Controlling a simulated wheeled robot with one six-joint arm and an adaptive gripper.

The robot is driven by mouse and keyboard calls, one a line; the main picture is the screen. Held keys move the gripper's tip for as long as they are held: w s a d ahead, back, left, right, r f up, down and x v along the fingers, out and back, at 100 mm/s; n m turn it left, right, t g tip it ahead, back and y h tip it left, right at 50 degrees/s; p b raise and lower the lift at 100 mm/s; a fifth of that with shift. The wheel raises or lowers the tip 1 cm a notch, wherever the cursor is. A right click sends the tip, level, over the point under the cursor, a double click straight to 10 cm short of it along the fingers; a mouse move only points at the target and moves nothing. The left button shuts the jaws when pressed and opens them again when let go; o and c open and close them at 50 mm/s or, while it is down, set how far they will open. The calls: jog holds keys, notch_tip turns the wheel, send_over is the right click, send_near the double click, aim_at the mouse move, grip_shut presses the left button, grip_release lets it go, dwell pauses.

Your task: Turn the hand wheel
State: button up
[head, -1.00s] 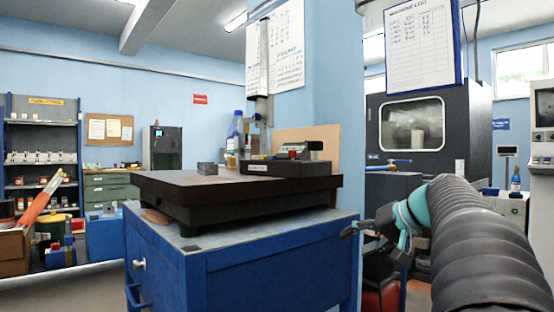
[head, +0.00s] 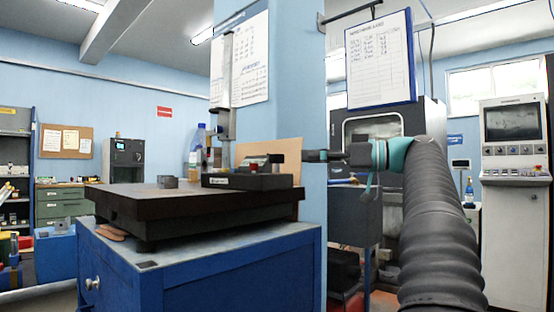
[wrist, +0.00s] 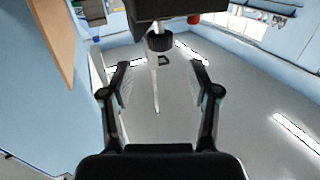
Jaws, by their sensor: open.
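The black instrument (head: 246,181) lies on the dark surface plate in the head view. Its dark hand wheel (head: 277,159) is small there, at the right end. In the wrist view a ribbed black wheel (wrist: 160,42) stands out from the dark box (wrist: 178,9) at the top. My gripper (head: 308,156) is to the right of the instrument in the head view, pointing left at about the wheel's height. In the wrist view my gripper (wrist: 159,65) is open, with the wheel ahead between the lines of its fingers. Nothing is held; contact is not visible.
The surface plate (head: 140,204) rests on a blue cabinet (head: 240,275). A tall gauge column (head: 228,95) stands behind the instrument, and a tan board (head: 284,153) is close by. A blue pillar (head: 302,90) is behind my gripper. A clipboard (head: 380,60) hangs above my arm.

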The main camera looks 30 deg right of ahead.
aim_at(277, 157)
jog(key=x, duration=0.8)
jog(key=shift+w+a, duration=0.25)
jog(key=shift+a, duration=0.05)
grip_shut()
